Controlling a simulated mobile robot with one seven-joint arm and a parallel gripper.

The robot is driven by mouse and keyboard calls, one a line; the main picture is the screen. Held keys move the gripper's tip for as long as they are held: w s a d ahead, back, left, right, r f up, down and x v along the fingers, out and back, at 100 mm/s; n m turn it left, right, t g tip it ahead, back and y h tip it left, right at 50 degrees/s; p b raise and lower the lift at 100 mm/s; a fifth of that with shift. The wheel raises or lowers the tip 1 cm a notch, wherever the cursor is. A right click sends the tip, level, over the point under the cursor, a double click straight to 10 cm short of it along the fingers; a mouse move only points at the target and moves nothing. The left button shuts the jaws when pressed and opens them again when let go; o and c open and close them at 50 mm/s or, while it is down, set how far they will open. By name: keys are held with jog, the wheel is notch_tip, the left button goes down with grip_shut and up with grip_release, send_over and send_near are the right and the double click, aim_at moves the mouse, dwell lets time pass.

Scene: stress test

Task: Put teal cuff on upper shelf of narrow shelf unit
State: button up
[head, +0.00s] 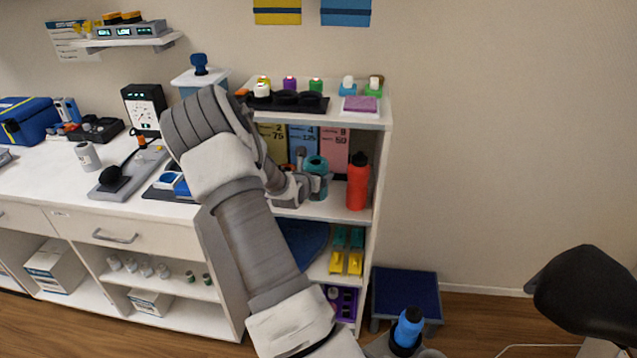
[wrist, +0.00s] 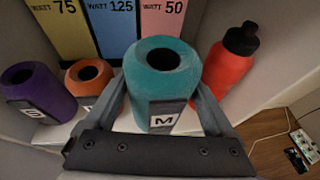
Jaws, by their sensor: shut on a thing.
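The teal cuff (wrist: 160,72) is a short hollow cylinder with a dark label marked "M". My gripper (wrist: 162,112) is shut on it, one finger on each side, and holds it upright. In the head view the teal cuff (head: 316,176) is in front of the upper compartment of the narrow shelf unit (head: 375,170), left of a red bottle. My gripper (head: 300,188) and arm come from the left and hide part of that compartment. I cannot tell whether the cuff's base touches the shelf board (head: 338,210).
A red bottle (wrist: 232,62) stands close on the right. A purple cuff (wrist: 36,90) and an orange cuff (wrist: 90,82) stand on the left. Yellow, blue and pink panels (wrist: 110,28) stand behind. Small bottles and a pink block (head: 360,104) crowd the unit's top.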

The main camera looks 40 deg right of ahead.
jog(key=w+d, duration=0.1)
jog(key=d, duration=0.1)
jog(key=w+d, duration=0.2)
jog(key=shift+w+d, duration=0.15)
jog(key=shift+w, duration=0.05)
jog(key=f, duration=0.3)
jog(key=f+b, duration=0.1)
jog(key=f, duration=0.2)
jog(key=shift+s+a+f, duration=0.1)
jog(key=shift+a+f, duration=0.1)
jog(key=shift+f, duration=0.15)
jog(key=shift+d+f, duration=0.15)
jog(key=shift+d, duration=0.05)
jog(key=shift+f, duration=0.2)
jog(key=o, duration=1.2)
jog(key=shift+r, duration=0.1)
